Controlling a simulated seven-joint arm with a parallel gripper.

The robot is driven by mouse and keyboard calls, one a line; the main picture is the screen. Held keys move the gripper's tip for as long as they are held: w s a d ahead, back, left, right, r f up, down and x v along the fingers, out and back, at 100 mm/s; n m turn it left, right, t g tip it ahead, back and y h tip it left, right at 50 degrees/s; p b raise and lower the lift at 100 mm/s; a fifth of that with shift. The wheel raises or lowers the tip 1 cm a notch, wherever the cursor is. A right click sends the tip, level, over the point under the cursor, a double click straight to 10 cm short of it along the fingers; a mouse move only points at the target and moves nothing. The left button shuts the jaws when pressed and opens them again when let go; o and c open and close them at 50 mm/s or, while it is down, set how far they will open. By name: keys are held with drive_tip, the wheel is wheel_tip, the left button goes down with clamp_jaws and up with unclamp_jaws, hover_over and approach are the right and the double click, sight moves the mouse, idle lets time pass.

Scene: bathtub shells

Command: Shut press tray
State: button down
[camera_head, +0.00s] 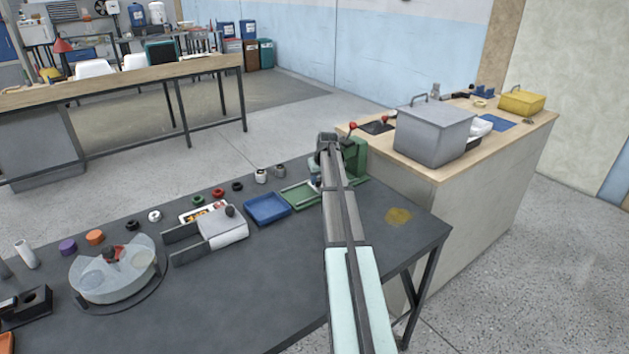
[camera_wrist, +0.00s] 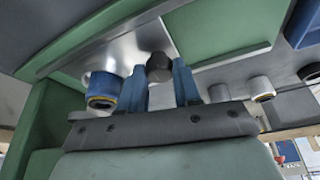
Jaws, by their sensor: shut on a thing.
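The press (camera_head: 355,155) is a green body at the right end of the dark table, partly hidden by my arm. Its green base with rails (camera_head: 300,194) reaches left from it. In the wrist view the press tray (camera_wrist: 145,38) is a shiny metal plate on the green base (camera_wrist: 215,28), with a dark round knob (camera_wrist: 159,67). My gripper (camera_wrist: 160,72) has its blue fingers on both sides of this knob, shut on it. A blue, white and yellow cylinder (camera_wrist: 102,92) stands beside the left finger. In the head view my arm hides most of the tray and the fingers.
A blue tray (camera_head: 267,209) lies left of the press base. Small white and grey cylinders (camera_head: 261,176) stand behind it. Farther left are a grey sliding box (camera_head: 222,228) and a round dispenser (camera_head: 112,272). A wooden bench with a grey box (camera_head: 433,132) stands to the right.

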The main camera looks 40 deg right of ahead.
drive_tip(key=c, duration=0.8)
unclamp_jaws()
drive_tip(key=shift+r, duration=0.1)
drive_tip(key=v, duration=1.3)
drive_tip(key=shift+s+r, duration=0.25)
